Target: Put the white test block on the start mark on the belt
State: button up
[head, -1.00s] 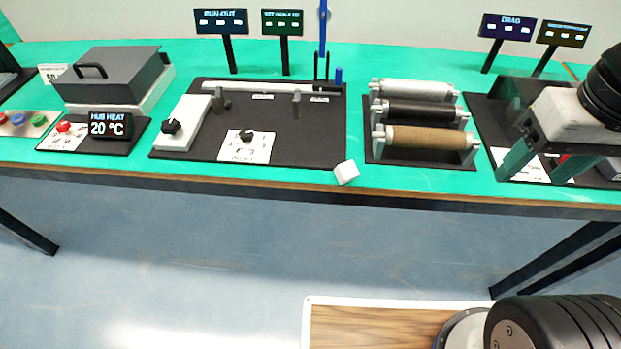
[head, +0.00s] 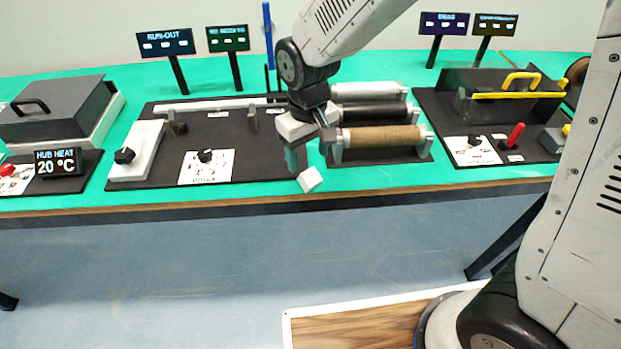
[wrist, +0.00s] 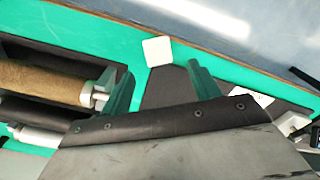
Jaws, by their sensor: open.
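The white test block (head: 310,179) sits on the green bench top at its front edge, close to the black board with the dials. My gripper (head: 312,156) is open and empty above and just behind the block. In the wrist view the block (wrist: 157,50) shows just beyond the two fingertips, about midway between them (wrist: 161,72). It is apart from both fingers. I cannot make out a belt or a start mark in these views.
A rack of rollers (head: 427,150) stands right of my gripper. The black board (head: 235,165) with dials lies to the left. A station with yellow handles (head: 505,85) stands farther right. The bench front edge is just in front of the block.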

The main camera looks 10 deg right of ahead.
aim_at(310, 174)
notch_tip(310, 174, down, 7)
jog(key=shift+s+d+f, duration=0.1)
jog(key=shift+d, duration=0.05)
jog(key=c, duration=1.2)
jog(key=shift+o, duration=0.2)
jog(key=shift+r, duration=0.2)
